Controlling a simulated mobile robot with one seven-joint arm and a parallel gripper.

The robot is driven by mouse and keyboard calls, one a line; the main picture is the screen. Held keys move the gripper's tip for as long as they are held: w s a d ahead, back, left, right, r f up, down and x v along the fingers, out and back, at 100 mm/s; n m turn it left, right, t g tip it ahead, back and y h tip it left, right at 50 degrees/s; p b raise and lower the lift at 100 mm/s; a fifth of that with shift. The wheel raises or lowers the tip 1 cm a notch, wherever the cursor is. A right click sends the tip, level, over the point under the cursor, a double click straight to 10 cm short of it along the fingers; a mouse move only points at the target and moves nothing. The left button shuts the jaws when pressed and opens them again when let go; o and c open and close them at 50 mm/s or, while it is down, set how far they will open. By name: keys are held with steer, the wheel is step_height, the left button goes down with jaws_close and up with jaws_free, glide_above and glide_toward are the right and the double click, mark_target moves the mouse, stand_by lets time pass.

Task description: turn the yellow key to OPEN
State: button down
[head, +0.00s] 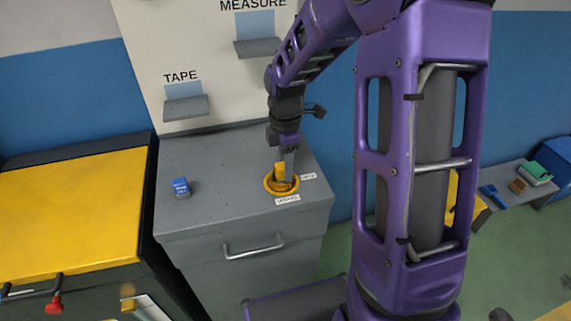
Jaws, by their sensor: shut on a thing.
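The yellow key (279,171) stands upright in a round yellow ring (269,187) on top of a grey cabinet. My gripper (287,168) points down over it and is shut on the key, hiding part of it. A small white label (287,199) lies in front of the ring and another white label (308,177) lies to its right. The lettering on both is too small to read for sure. How far the key is turned cannot be told.
A small blue item (181,187) stands on the grey cabinet top (225,165), left of the ring. A pale board behind carries shelves marked TAPE (187,107) and MEASURE (258,47). A yellow-topped unit (70,205) stands at left, and a low bench (512,185) at right.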

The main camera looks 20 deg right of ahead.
steer(key=shift+w+r+n+p, duration=0.1)
steer(key=shift+r+n+p, duration=0.05)
steer(key=shift+n+p, duration=0.45)
steer(key=shift+n, duration=0.9)
steer(key=shift+w+n, duration=0.1)
steer(key=shift+n, duration=0.6)
steer(key=shift+c, duration=1.8)
jaws_free()
